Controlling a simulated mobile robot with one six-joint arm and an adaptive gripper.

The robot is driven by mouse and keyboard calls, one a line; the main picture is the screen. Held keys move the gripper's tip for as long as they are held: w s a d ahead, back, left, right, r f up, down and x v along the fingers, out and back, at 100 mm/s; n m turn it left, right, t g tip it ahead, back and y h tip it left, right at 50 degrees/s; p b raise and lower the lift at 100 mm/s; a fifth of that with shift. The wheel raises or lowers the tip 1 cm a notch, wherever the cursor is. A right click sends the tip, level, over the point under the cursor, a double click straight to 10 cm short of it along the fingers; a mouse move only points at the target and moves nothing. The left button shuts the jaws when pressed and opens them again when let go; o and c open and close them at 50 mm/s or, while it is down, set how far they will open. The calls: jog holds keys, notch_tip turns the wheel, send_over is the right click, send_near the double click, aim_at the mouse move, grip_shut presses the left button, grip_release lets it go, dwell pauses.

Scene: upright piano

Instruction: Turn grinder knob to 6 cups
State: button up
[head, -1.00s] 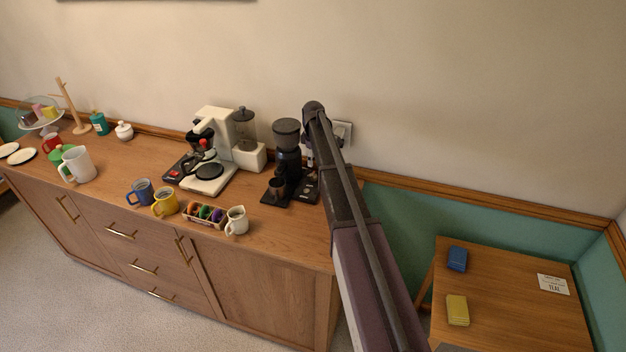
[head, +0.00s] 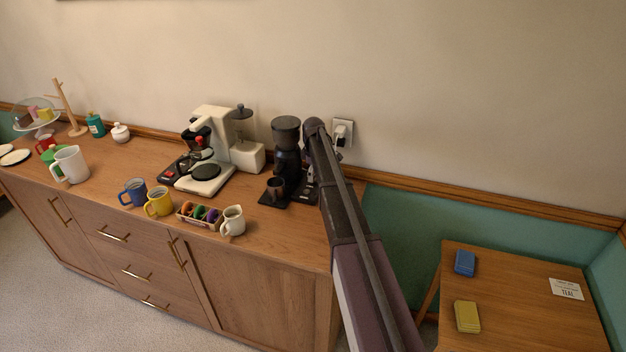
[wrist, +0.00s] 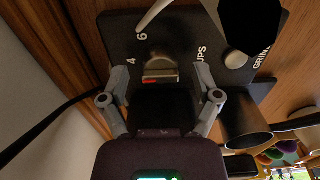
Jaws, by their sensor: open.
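The black coffee grinder (head: 287,150) stands at the right end of the wooden sideboard, with a dark cup at its front. In the wrist view, its dark base panel (wrist: 118,28) carries the white marks "4", "6", "CUPS" and "GRIND", partly cut off. A silver knob (wrist: 160,66) sits beside the 4 and 6, with a red mark near its lower edge. My gripper (wrist: 160,80) is open, one finger on either side of the knob. I cannot tell whether the fingers touch it. In the head view my arm hides the gripper and knob.
A white coffee maker (head: 212,150) stands left of the grinder. A cream jug (head: 233,221), a tray of coloured pods (head: 201,214) and a yellow mug (head: 159,202) line the front edge. A wall outlet (head: 343,132) with a plug is behind my arm.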

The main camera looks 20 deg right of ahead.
jog(key=shift+f, duration=0.3)
grip_shut()
dwell(0.3)
jog(key=shift+m, duration=0.5)
jog(key=m, duration=1.1)
jog(key=shift+s+a, duration=0.1)
dwell(0.4)
